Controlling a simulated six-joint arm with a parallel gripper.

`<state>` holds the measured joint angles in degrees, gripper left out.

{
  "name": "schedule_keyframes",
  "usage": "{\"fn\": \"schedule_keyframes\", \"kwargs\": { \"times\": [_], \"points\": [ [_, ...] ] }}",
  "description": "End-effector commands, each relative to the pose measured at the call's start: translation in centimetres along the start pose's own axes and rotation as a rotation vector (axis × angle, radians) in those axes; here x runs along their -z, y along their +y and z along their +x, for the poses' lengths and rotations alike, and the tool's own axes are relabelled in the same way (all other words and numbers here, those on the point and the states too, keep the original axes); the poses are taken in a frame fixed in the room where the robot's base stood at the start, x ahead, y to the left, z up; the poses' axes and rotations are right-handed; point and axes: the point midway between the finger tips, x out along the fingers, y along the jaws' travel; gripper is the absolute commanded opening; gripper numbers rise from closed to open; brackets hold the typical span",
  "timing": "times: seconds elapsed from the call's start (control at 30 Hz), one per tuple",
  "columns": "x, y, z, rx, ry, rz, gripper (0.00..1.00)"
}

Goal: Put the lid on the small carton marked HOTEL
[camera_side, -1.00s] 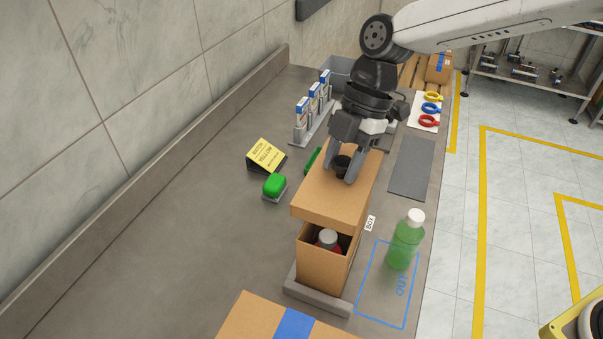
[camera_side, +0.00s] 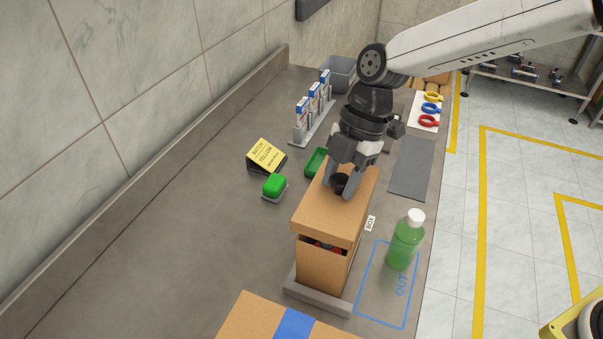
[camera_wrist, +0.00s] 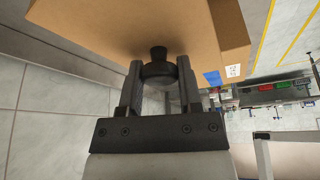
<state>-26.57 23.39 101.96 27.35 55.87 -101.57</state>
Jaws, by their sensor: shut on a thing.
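A brown cardboard lid (camera_side: 330,209) with a black knob (camera_side: 340,185) is over the small open carton (camera_side: 322,270) in the side view. My gripper (camera_side: 341,188) is shut on the knob from above. The lid sits just above the carton's mouth, with a narrow gap in front where dark and red contents show. The carton stands in a low grey holder (camera_side: 318,303). I cannot read a HOTEL mark on it. In the wrist view the knob (camera_wrist: 157,66) is between my gripper's fingers (camera_wrist: 160,75), with the brown lid (camera_wrist: 125,28) beyond.
A green bottle (camera_side: 405,243) with a white cap stands right of the carton, by the blue OUT outline (camera_side: 372,318). A green button (camera_side: 274,185) and a yellow card (camera_side: 264,154) are to the left. A larger taped carton (camera_side: 255,322) is in the foreground.

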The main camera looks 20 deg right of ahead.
Motion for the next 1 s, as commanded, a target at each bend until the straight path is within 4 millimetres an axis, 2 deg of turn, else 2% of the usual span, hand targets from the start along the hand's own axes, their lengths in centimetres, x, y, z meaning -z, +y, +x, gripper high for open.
{"fn": "schedule_keyframes", "kwargs": {
  "times": [0.47, 1.0],
  "points": [
    [0.0, 0.0, 0.0, 0.000, 0.000, 0.000, 0.00],
    [-0.4, 0.0, 1.1, -0.001, 0.000, 0.000, 0.00]
  ]
}}
